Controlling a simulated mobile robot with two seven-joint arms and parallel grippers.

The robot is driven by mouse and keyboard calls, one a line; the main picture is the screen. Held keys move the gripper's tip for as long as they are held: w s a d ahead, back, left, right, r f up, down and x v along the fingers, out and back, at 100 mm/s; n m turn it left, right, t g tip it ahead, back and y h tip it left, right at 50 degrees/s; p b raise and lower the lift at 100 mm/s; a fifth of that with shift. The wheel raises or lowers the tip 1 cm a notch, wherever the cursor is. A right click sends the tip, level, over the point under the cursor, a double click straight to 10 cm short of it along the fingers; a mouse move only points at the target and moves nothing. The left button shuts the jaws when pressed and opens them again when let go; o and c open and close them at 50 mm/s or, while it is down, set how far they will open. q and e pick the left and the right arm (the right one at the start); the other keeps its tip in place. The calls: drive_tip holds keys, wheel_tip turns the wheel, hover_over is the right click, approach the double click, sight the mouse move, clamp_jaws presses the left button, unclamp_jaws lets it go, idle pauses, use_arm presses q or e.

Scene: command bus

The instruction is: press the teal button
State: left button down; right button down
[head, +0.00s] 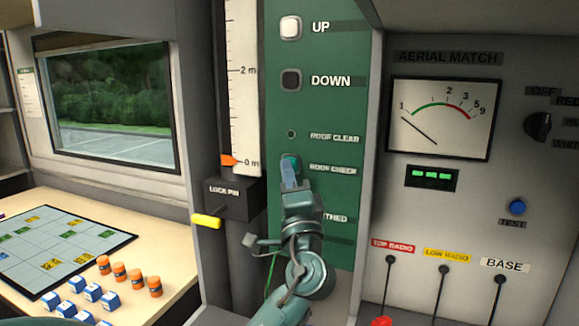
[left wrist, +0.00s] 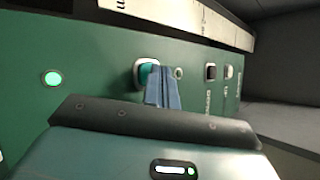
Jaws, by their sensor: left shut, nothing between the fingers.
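The teal button (head: 289,157) is on the green panel beside the "ROOF CHECK" label in the head view. The fingers of my left gripper (head: 289,175) cover most of it. In the left wrist view the teal button (left wrist: 149,73) sits in a light square frame. The blue fingers of my left gripper (left wrist: 162,88) are shut and empty, with their tips overlapping the button's right part. The tips are at or very close to the button; I cannot tell whether they touch or press it. My right gripper is not in view.
Above are a dark "ROOF CLEAR" lamp (head: 291,134), a black DOWN button (head: 291,80) and a white UP button (head: 291,27). A lock pin box (head: 232,200) with a yellow handle (head: 206,221) juts out at left. A green lamp (left wrist: 52,78) glows in the left wrist view.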

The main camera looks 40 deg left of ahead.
use_arm(q)
drive_tip(key=shift+w, duration=0.15)
idle(0.5)
drive_tip(key=shift+s+d, duration=0.2)
drive_tip(key=shift+s, duration=0.55)
drive_tip(key=s, duration=0.1)
drive_tip(key=s+d, duration=0.1)
drive_tip(key=s, duration=0.2)
drive_tip(key=shift+s+d, duration=0.25)
drive_tip(key=shift+s, duration=0.15)
idle(0.5)
